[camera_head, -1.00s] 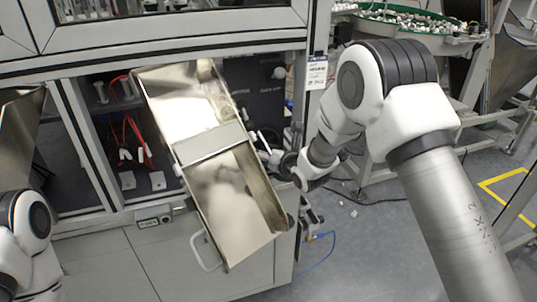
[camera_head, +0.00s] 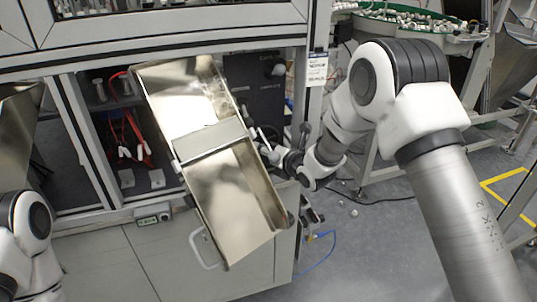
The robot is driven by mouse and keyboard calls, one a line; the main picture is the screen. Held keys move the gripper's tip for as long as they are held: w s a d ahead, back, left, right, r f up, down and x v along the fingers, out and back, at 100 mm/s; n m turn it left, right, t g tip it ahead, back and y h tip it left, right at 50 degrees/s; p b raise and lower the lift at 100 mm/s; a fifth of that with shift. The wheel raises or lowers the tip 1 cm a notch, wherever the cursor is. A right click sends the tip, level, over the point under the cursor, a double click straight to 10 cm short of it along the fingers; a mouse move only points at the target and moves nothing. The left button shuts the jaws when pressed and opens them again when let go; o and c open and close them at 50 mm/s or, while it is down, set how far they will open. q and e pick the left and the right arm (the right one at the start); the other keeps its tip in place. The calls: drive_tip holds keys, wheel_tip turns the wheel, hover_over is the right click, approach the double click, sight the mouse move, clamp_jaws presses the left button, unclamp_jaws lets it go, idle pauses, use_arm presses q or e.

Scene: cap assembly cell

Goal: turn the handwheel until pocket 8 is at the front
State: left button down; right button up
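My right gripper (camera_head: 268,153) is small and dark, near the right edge of the metal chute in the middle of the head view. I cannot tell whether its fingers are open or shut, or whether they touch anything. A dark upright knob-like piece (camera_head: 304,130) shows just above my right wrist; I cannot tell whether it belongs to the handwheel. I cannot make out the handwheel rim, the pockets or a number 8. My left arm shows at the left edge, with its gripper out of view.
The tilted metal chute (camera_head: 238,190) fills the middle, in front of the cell. The open cabinet bay (camera_head: 125,130) holds red cables. A green-rimmed bowl (camera_head: 410,17) of small white parts stands at the back right.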

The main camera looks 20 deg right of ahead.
drive_tip(key=m+t+y+b, duration=0.1)
drive_tip(key=m+y+b, duration=0.1)
drive_tip(key=m+b, duration=0.1)
drive_tip(key=shift+f+m, duration=0.1)
drive_tip(key=shift+m, duration=0.5)
drive_tip(key=m+b, duration=0.1)
drive_tip(key=m, duration=0.1)
drive_tip(key=m+t+y+b, duration=0.1)
drive_tip(key=m+b, duration=0.1)
drive_tip(key=shift+m+t, duration=0.3)
drive_tip(key=m+t+b, duration=0.2)
drive_tip(key=m+b, duration=0.1)
drive_tip(key=m, duration=0.2)
drive_tip(key=shift+b, duration=0.3)
drive_tip(key=shift+r+m+t+h+b, duration=0.2)
drive_tip(key=shift+m+t+b, duration=0.3)
drive_tip(key=shift+m, duration=0.85)
drive_tip(key=shift+r+m+t+h+b, duration=0.2)
drive_tip(key=shift+m+t+b, duration=0.25)
drive_tip(key=shift+m, duration=0.9)
drive_tip(key=o, duration=1.2)
